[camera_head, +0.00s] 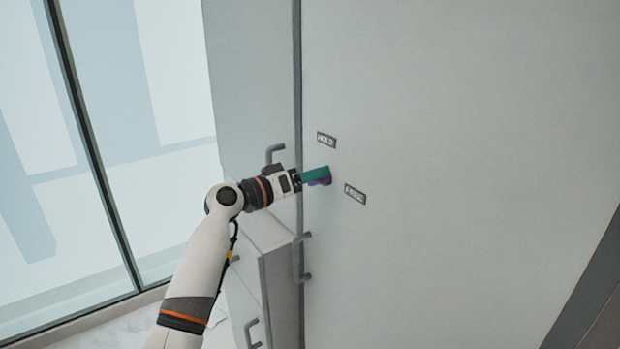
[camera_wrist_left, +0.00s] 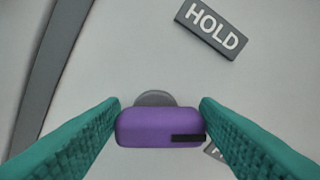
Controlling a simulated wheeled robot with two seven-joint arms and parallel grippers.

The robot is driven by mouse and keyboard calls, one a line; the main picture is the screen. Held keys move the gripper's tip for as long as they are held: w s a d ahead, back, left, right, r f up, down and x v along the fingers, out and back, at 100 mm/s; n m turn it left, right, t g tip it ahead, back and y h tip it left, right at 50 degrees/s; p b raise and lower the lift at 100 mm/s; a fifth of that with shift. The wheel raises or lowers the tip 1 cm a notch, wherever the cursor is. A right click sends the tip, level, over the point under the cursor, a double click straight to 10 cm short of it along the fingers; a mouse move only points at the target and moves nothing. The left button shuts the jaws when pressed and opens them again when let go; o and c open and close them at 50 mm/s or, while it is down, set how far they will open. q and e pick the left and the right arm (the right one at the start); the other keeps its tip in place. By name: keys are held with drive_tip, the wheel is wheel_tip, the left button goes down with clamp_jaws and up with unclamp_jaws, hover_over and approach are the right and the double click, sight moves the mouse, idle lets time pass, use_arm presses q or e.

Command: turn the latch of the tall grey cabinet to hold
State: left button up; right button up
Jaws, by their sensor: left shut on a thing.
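The tall grey cabinet (camera_head: 450,120) fills the right of the head view. Its latch is a purple knob (camera_head: 322,182) on the door near the left edge. In the left wrist view the purple latch (camera_wrist_left: 160,127) sits on a grey round base, with a black mark at its lower right. A HOLD label (camera_head: 326,140) is above the latch and a second label (camera_head: 355,194) is below right of it. The HOLD label also shows in the left wrist view (camera_wrist_left: 212,27). My left gripper (camera_head: 318,176), with green fingers, is shut on the latch, one finger on each side. My right gripper is not in view.
A lower grey cabinet (camera_head: 262,235) with handles stands at the left of the tall one. A bar handle (camera_head: 302,260) is below my left gripper. A window (camera_head: 100,120) is at the far left. The door's right part is clear.

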use_arm(q)
drive_tip(key=shift+w+a+f+n+p, duration=0.1)
drive_tip(key=shift+n+p, duration=0.6)
drive_tip(key=shift+n, duration=1.15)
drive_tip(key=shift+w+a+f+n+p, duration=0.15)
drive_tip(key=shift+n+p, duration=0.55)
drive_tip(key=shift+n, duration=1.2)
drive_tip(key=shift+w+f+n+p, duration=0.1)
drive_tip(key=shift+n+p, duration=0.6)
drive_tip(key=shift+n, duration=1.15)
drive_tip(key=o, duration=1)
drive_tip(key=shift+a, duration=0.15)
